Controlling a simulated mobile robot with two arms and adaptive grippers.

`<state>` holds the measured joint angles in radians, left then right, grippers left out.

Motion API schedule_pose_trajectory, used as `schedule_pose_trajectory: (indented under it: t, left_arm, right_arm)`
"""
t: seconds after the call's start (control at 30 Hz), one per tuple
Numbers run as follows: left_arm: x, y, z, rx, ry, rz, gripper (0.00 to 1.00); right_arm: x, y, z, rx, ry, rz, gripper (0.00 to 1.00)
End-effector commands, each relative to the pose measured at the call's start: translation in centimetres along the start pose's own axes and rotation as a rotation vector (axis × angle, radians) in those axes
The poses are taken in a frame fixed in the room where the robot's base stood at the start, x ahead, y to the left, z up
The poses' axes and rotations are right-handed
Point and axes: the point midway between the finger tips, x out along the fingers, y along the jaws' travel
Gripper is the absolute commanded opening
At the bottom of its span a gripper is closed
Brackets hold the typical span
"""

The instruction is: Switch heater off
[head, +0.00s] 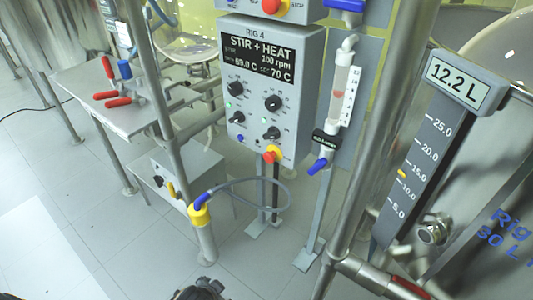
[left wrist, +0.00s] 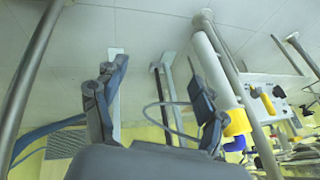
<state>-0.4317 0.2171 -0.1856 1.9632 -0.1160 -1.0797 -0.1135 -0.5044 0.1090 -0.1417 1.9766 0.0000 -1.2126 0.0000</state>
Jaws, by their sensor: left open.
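The grey Rig 4 control panel (head: 262,128) stands upright in the middle of the head view. Its display (head: 258,59) reads STIR + HEAT, 100 rpm, with 69.0 C and 70 C below. Several black knobs (head: 273,103) sit under it, with small green lights beside some; their labels are too small to read. A red button with a yellow collar (head: 271,156) is at the lower edge. My left gripper (left wrist: 152,95) is open and empty in the left wrist view, fingers apart. A dark part at the bottom of the head view seems mine. My right gripper is not seen.
A yellow-capped post (head: 199,213) with a looping grey cable stands below the panel. A low box with switches (head: 175,177) is left of it. A table (head: 125,100) holds red-handled tools. A flow tube (head: 342,95) and steel pipes stand right of the panel.

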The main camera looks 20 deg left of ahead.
Motion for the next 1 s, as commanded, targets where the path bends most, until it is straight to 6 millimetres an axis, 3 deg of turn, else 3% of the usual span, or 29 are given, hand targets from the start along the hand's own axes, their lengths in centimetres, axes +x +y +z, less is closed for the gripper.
schedule_pose_trajectory:
  t: [0.03, 0.2, 0.3, 0.4, 0.5, 0.63, 0.83, 1.0]
  left_arm:
    - [-0.1, -3.5, -3.2, 0.142, 0.097, -0.111, 0.72]
    - [-4.8, -12.2, -13.9, 0.679, 0.35, -0.492, 0.72]
    - [-8.6, -15.3, -19.8, 1.039, 0.462, -0.742, 0.72]
    - [-12.3, -16.8, -24.2, 1.402, 0.524, -0.986, 0.72]
    - [-14.8, -16.9, -26.7, 1.699, 0.544, -1.174, 0.72]
    - [-16.3, -16.7, -27.9, 1.93, 0.54, -1.309, 0.72]
    - [-16.4, -16.6, -29.1, 2.004, 0.535, -1.353, 0.72]
    - [-15.6, -16.8, -31.3, 1.997, 0.536, -1.353, 0.72]
  right_arm:
    - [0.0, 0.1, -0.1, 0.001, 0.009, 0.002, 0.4]
    - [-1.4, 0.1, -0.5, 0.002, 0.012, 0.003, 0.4]
    - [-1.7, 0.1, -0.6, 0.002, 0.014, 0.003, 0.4]
    - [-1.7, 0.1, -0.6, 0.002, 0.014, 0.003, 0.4]
    - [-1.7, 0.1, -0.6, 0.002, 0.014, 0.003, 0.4]
    - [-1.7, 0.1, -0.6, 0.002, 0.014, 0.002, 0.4]
    - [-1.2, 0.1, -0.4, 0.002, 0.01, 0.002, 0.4]
    - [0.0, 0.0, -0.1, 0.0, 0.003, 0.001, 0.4]
